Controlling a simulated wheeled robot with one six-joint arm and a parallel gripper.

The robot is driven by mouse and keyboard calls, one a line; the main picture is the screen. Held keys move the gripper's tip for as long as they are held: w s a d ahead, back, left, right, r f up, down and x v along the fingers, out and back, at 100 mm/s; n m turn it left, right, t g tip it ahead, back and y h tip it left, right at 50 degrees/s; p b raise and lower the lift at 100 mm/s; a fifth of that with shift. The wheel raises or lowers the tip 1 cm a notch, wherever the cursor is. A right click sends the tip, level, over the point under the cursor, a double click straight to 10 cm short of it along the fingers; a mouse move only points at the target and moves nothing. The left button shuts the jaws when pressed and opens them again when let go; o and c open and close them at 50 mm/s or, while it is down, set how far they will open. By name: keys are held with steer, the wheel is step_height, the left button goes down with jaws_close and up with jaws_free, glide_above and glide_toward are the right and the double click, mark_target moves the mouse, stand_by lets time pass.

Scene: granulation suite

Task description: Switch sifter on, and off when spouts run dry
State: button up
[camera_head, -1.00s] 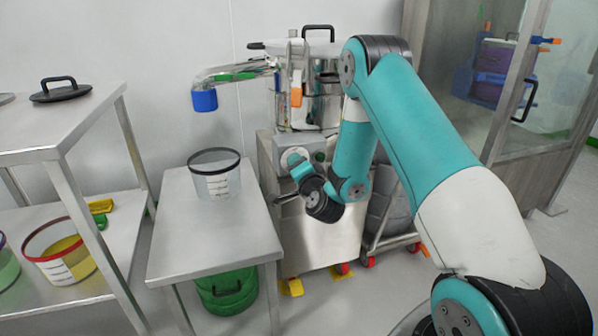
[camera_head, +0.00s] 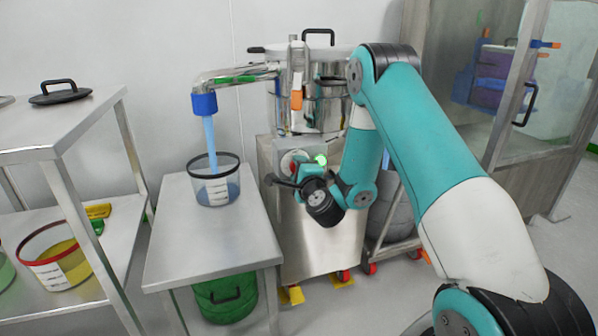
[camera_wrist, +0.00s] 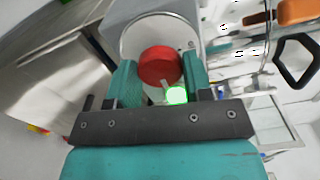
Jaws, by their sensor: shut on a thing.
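The sifter (camera_head: 308,105) is a steel drum on a steel cabinet (camera_head: 325,240). Its red round knob (camera_wrist: 160,66) sits on a pale disc and is between the teal fingers of my gripper (camera_wrist: 161,72), which is shut on it. A green lamp (camera_head: 321,160) glows beside the knob; it also shows in the wrist view (camera_wrist: 177,95). From the blue-tipped spout (camera_head: 204,103), a blue stream (camera_head: 211,145) falls into a clear dark-rimmed container (camera_head: 231,172), with blue material low inside. My arm hides part of the sifter's right side; other spouts are not clearly visible.
The container stands on a small steel table (camera_head: 175,235), with a green drum (camera_head: 225,298) below. A steel shelf (camera_head: 60,130) at left holds a black-handled lid (camera_head: 60,92) and a red-rimmed tub (camera_head: 50,232). A glazed cabinet (camera_head: 520,130) stands at right.

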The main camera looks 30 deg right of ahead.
stand_by(0.4)
steer(key=o, duration=0.9)
steer(key=shift+o, duration=0.2)
steer(key=shift+s, duration=0.1)
